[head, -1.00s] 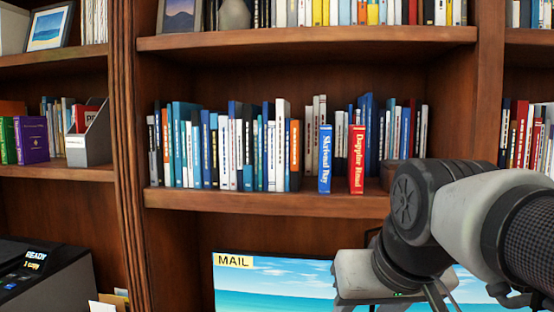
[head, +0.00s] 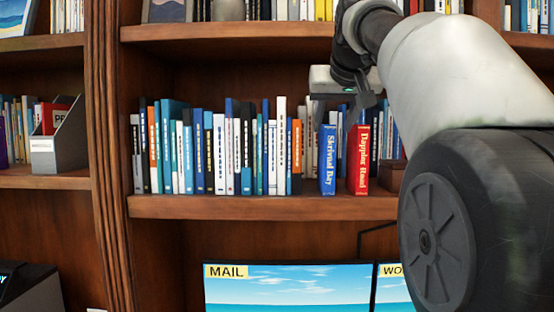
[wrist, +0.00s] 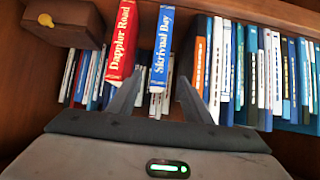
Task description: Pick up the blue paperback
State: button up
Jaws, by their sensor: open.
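The blue paperback, lettered "Skrivnal Bay" (head: 328,160), stands upright near the front of the middle shelf, beside the red book "Dapplor Road" (head: 358,160). My gripper (head: 350,108) is in front of and above these two books, its fingers pointing down. In the wrist view, my gripper (wrist: 157,88) is open and empty. The blue paperback (wrist: 161,48) lies beyond the fingertips, lined up with the gap between them. The red book (wrist: 122,42) is to its left there, close to the left finger. Whether a finger touches either book I cannot tell.
A row of several books (head: 215,150) fills the shelf (head: 250,207) to the left, with more books behind. A brown box (wrist: 65,22) sits beside the red book. The upper shelf board (head: 230,32) is above, and monitors (head: 290,285) stand below.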

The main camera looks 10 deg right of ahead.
aim_at(330, 135)
jog(key=x, duration=0.7)
jog(key=shift+w+f, duration=0.25)
jog(key=shift+w, duration=0.05)
jog(key=x, duration=0.5)
jog(key=shift+f+p, duration=0.3)
jog(key=shift+p, duration=0.05)
jog(key=shift+s+r, duration=0.1)
grip_shut()
